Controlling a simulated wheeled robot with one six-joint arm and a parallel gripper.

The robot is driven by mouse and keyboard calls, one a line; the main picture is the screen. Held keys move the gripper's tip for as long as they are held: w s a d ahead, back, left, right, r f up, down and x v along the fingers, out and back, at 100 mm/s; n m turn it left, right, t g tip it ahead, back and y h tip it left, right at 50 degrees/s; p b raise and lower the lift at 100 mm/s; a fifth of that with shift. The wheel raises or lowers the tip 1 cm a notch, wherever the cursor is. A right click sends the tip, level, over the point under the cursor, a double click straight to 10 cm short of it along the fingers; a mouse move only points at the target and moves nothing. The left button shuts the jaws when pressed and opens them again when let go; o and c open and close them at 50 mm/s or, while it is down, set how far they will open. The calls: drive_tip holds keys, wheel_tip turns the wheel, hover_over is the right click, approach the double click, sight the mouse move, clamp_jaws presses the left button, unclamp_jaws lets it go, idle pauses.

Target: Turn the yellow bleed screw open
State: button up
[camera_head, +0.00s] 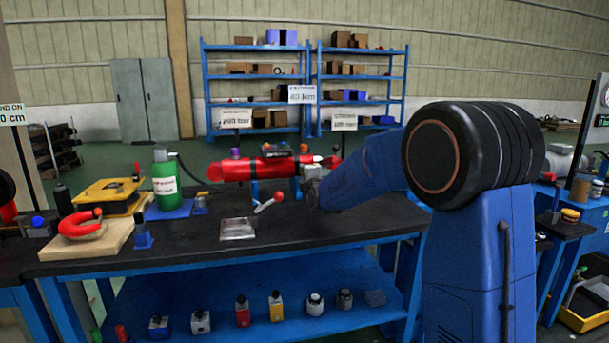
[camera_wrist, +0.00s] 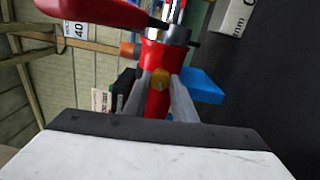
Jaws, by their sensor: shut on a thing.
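In the wrist view, the yellow bleed screw (camera_wrist: 160,79) sits on a red cylinder body (camera_wrist: 158,103). My gripper (camera_wrist: 160,82) has its two grey fingers on either side of the yellow screw, shut on it. The fingers hide part of the screw's sides. In the head view, the red cylinder (camera_head: 240,169) lies horizontally on blue supports above the dark bench. My gripper is at its right end, where my blue arm reaches in; the screw cannot be made out there.
A green bottle (camera_head: 164,180), a yellow case (camera_head: 106,194) and a red ring on a wooden board (camera_head: 62,243) stand at left. The bench front is mostly clear.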

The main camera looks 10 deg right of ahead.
drive_tip(key=shift+f, duration=0.1)
idle(0.3)
drive_tip(key=o, duration=1)
drive_tip(key=shift+o, duration=0.2)
drive_tip(key=shift+f, duration=0.15)
drive_tip(key=shift+s, duration=0.1)
